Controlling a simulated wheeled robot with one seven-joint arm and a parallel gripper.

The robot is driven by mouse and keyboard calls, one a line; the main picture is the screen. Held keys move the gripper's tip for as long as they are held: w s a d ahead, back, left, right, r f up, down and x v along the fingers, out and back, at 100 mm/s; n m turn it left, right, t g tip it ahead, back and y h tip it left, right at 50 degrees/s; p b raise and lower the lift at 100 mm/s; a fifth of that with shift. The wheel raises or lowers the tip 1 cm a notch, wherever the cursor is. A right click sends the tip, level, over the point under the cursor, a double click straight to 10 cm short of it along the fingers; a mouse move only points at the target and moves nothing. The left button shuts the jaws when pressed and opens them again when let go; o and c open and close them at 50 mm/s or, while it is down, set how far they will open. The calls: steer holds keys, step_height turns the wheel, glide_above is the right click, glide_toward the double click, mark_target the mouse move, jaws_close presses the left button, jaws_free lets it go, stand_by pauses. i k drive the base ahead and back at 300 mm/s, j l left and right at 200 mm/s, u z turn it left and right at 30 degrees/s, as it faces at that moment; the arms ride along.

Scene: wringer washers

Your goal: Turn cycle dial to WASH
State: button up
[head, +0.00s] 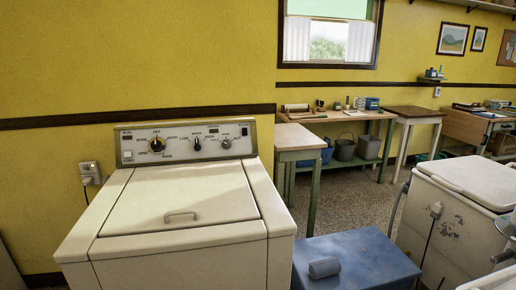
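A white washer (178,250) stands at the left front with its lid (185,197) closed. Its control panel (185,141) rises along the back edge. The largest dial, black with a pale pointer (157,145), sits on the left part of the panel with printed words around it. The words are too small to read surely, and I cannot tell which one it points at. A smaller dark dial (196,143) sits mid-panel, and a light round knob (226,143) sits right of it. My gripper is not in view.
A second white machine (460,215) is at the right. A wall outlet (89,170) with a cord is left of the panel. Workbenches (300,137) line the back wall.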

mark_target(157, 145)
steer(key=i+j, duration=0.1)
steer(key=j, duration=0.7)
steer(key=i+j, duration=0.1)
steer(key=j, duration=1.55)
steer(key=i+j, duration=0.15)
steer(key=j, duration=0.65)
steer(key=i+j, duration=0.1)
steer(key=j, duration=0.55)
steer(key=i+j, duration=0.15)
steer(key=j, duration=0.5)
steer(key=i+j+z, duration=0.1)
steer(key=j, duration=0.55)
steer(key=i+j, duration=0.1)
steer(key=j, duration=0.55)
steer(key=i, duration=0.2)
steer(key=i+l, duration=0.1)
steer(key=i, duration=0.2)
steer(key=i+l, duration=0.15)
steer(key=i, duration=0.15)
